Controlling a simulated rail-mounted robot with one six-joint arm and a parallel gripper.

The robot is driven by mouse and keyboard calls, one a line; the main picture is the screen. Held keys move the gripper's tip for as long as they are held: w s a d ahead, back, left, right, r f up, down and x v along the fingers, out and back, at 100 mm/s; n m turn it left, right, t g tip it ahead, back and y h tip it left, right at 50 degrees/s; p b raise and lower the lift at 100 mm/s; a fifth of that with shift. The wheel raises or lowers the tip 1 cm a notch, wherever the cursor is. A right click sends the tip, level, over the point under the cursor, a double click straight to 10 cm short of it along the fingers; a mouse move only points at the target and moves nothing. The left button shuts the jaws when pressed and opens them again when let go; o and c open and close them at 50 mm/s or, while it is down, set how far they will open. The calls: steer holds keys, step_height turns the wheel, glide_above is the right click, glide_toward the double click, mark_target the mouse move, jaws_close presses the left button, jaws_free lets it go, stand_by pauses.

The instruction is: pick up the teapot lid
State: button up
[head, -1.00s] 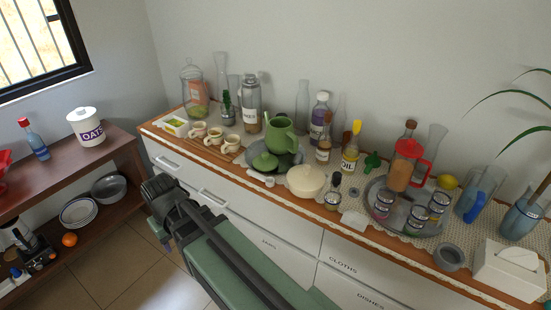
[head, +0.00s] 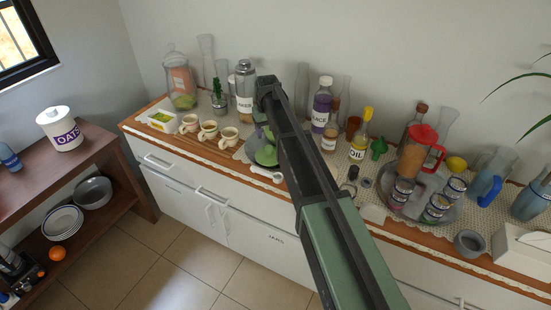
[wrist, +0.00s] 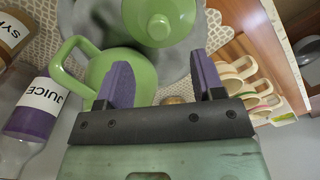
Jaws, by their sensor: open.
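The green teapot lid (head: 266,155) lies on the grey round tray near the front of the sideboard. In the wrist view the lid (wrist: 165,22) shows from above with its round knob, at the top of the picture. The green teapot (wrist: 112,68) stands on the tray beside the lid, its handle to the left; the arm hides most of it in the head view. My gripper (wrist: 160,60) is open and empty, its two purple fingers over the teapot and apart from the lid.
The juice bottle (wrist: 28,112) and syrup bottle (wrist: 10,35) stand left of the teapot in the wrist view. Several cups (wrist: 248,85) stand to the right. A small white item (head: 266,174) lies near the front edge.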

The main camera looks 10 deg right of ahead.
mark_target(269, 146)
step_height(269, 146, down, 9)
steer(key=b, duration=0.7)
steer(key=shift+s+r, duration=0.1)
steer(key=shift+r, duration=0.15)
steer(key=c, duration=1)
step_height(269, 146, up, 20)
steer(key=p, duration=2)
